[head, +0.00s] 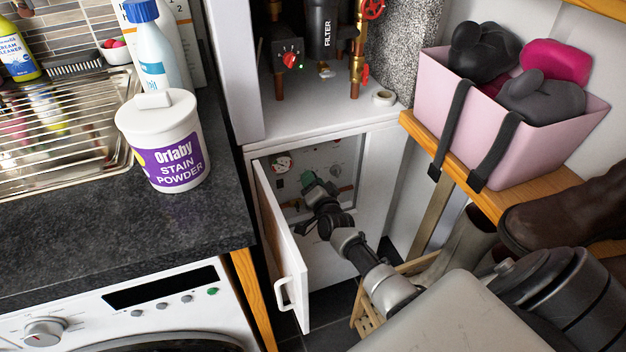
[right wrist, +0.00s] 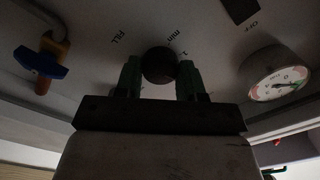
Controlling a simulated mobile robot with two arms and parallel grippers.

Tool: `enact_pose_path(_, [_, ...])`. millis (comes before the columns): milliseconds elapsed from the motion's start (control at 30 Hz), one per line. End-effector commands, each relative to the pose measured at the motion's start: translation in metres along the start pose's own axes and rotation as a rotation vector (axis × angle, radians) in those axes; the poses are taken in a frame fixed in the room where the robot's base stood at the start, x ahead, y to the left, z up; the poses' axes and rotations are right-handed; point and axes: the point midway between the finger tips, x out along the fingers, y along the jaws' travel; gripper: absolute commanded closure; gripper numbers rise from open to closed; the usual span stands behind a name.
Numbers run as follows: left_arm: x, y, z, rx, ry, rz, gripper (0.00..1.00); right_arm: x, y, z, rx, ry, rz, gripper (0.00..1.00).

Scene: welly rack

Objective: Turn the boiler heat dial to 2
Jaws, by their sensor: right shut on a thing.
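The boiler heat dial (right wrist: 159,65) is a dark round knob on the boiler's pale front panel, in the right wrist view. The marks "min" and "1" are printed just above it; its pointer is too dark to read. My right gripper (head: 309,180) reaches through the open cabinet door to the panel. In the right wrist view its green fingers (right wrist: 160,78) are shut on the dial, one on each side. In the head view the gripper hides the dial. My left gripper is not in view.
A white cabinet door (head: 281,245) stands open left of my right arm. A blue-handled valve (right wrist: 40,62) and a round gauge (right wrist: 278,84) flank the dial. A pink bin (head: 515,130) sits on the shelf at right. A stain powder tub (head: 163,140) stands on the counter.

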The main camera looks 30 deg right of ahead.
Motion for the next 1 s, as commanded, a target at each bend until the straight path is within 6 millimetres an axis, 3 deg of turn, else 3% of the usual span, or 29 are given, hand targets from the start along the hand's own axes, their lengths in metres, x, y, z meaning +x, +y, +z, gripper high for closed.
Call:
enact_pose_path(300, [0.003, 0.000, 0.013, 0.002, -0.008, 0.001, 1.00, -0.001, 0.001, 0.003, -0.103, -0.006, 0.004, 0.85])
enact_pose_path(800, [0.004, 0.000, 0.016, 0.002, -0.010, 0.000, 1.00, -0.001, 0.002, 0.003, -0.119, -0.006, 0.004, 0.85])
enact_pose_path(833, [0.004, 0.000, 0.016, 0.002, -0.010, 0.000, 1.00, -0.001, 0.002, 0.003, -0.119, -0.007, 0.004, 0.58])
enact_pose_path(1000, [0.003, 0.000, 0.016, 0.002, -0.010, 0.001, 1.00, -0.001, 0.001, 0.002, -0.118, -0.004, 0.003, 0.36])
